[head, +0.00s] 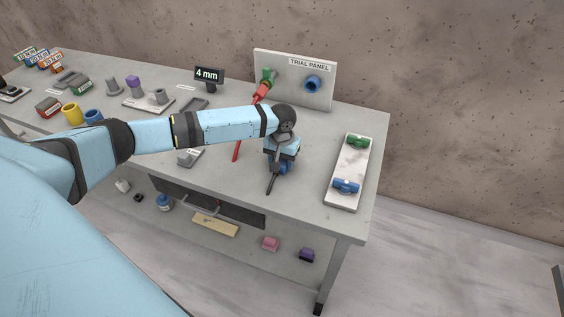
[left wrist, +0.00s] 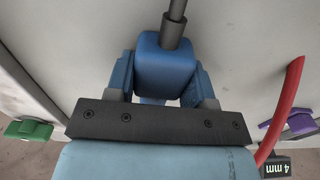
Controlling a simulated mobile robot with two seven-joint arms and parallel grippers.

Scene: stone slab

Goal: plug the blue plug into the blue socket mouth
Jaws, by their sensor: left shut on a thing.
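The blue plug (left wrist: 165,68) is a block with a dark cable running out of its end, and it fills the space between the fingers in the left wrist view. My left gripper (left wrist: 164,85) is shut on it. In the head view my left gripper (head: 284,160) is over the front right part of the table, with the blue plug (head: 285,168) partly hidden below it. The blue socket mouth (head: 313,84) is a round ring on the upright trial panel (head: 325,98) at the back, apart from the plug. My right gripper is not in view.
A pale board (head: 338,185) with a green and a blue fixture lies to the right. Many small parts and a "4 mm" sign (head: 209,74) stand to the left.

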